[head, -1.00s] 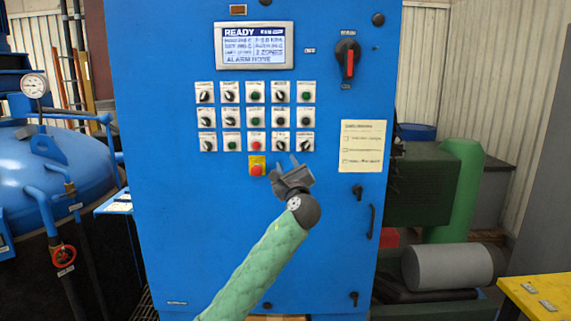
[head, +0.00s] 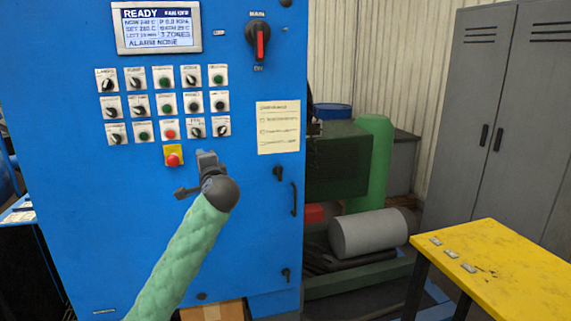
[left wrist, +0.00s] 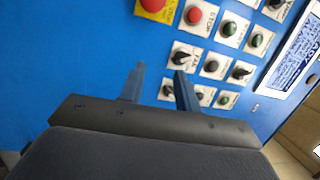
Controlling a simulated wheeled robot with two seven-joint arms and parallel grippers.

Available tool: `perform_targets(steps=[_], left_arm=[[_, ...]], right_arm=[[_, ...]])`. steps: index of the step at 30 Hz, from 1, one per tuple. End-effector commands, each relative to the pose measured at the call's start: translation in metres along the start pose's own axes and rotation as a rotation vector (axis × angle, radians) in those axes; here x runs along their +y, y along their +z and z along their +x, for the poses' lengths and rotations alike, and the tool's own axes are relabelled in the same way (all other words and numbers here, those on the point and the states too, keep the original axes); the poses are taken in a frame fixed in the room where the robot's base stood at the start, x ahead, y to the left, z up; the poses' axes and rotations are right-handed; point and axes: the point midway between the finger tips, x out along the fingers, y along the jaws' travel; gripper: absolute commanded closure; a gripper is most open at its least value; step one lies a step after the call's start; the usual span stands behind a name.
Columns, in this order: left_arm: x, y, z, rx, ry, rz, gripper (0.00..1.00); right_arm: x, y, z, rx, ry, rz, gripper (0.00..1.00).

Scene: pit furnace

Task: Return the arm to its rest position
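My left arm, in a green quilted sleeve, rises from the bottom left of the head view. Its gripper (head: 195,174) is just below and right of the red emergency button (head: 173,159) on the blue control cabinet (head: 130,230). In the left wrist view the two fingers (left wrist: 158,88) stand apart with nothing between them, so the gripper is open and empty. The cabinet's knobs and buttons, including a red button (left wrist: 194,15), are beyond the fingers. I cannot tell the exact gap to the panel. My right gripper is not in view.
The cabinet has a display (head: 158,27), a main switch (head: 260,42) and a handle (head: 294,199). A yellow table (head: 500,265) with small grey pieces stands at right, before grey lockers (head: 480,120). A grey cylinder (head: 368,234) lies between cabinet and table.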

Motion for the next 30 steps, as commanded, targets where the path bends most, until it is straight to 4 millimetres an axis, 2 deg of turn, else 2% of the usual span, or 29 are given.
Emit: perform_targets(steps=[6, 11, 17, 21, 30], left_arm=[[-0.006, 0.001, -0.026, 0.042, 0.116, -0.343, 0.67], [0.016, 0.001, -0.055, 0.060, 0.248, -0.567, 0.67], [0.068, 0.004, -0.100, 0.051, 0.443, -0.776, 0.67], [0.112, 0.011, -0.136, 0.026, 0.583, -0.875, 0.67], [0.204, 0.032, -0.220, -0.045, 0.854, -0.973, 0.67]], right_arm=[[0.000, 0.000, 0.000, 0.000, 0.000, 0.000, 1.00], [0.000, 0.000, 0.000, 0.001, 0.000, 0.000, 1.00], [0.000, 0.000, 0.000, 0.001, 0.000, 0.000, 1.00], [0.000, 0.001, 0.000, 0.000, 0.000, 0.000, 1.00], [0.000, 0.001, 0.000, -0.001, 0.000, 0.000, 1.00]])
